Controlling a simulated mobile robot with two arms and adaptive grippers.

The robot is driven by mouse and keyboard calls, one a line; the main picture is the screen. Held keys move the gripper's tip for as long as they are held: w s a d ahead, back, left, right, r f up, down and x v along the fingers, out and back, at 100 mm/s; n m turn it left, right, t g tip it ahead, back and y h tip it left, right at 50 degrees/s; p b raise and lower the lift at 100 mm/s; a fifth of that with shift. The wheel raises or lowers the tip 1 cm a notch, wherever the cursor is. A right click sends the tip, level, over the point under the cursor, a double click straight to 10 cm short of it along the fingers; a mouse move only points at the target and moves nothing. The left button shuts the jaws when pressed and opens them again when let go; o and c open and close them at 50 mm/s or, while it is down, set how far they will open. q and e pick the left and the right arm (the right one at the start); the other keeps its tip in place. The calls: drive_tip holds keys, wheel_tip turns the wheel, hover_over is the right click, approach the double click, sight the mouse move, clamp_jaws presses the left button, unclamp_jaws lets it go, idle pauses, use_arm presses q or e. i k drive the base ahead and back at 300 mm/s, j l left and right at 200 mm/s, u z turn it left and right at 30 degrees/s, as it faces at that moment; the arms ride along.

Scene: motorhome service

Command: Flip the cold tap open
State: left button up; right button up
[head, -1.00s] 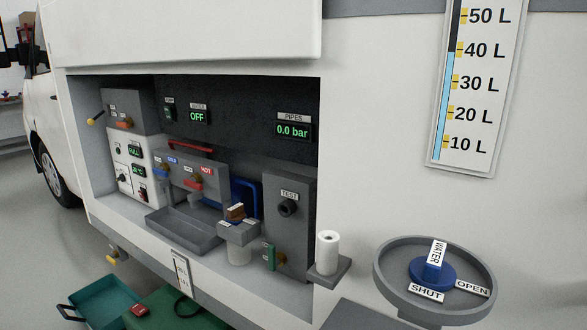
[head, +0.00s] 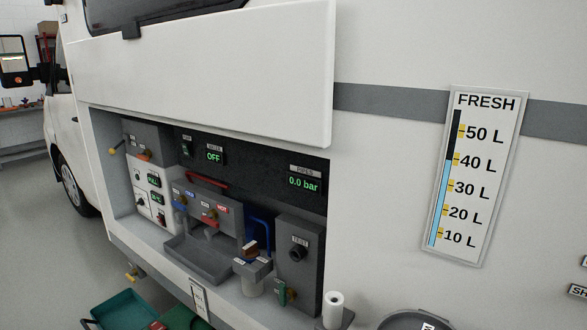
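The cold tap (head: 180,205) is a small blue-handled tap beside a blue label, on a grey block inside the open service bay of the motorhome. It is too small to tell how its lever stands. The hot tap (head: 209,215), with a red label, sits to its right. A grey sink tray (head: 197,262) lies below both taps. Neither of my grippers shows in the head view.
The bay's raised white flap (head: 200,85) hangs above. A pressure display (head: 304,184) reads 0.0 bar. A grey test block (head: 298,260) and a white roll (head: 333,305) stand right of the taps. A teal crate (head: 125,313) is on the floor.

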sight(177, 204)
drive_tip(key=j, duration=1.3)
drive_tip(key=i+j, duration=0.4)
drive_tip(key=i, duration=0.15)
drive_tip(key=i+j, duration=0.45)
drive_tip(key=i+l, duration=0.1)
drive_tip(key=i, duration=0.3)
drive_tip(key=i+l, duration=0.1)
drive_tip(key=i, duration=0.25)
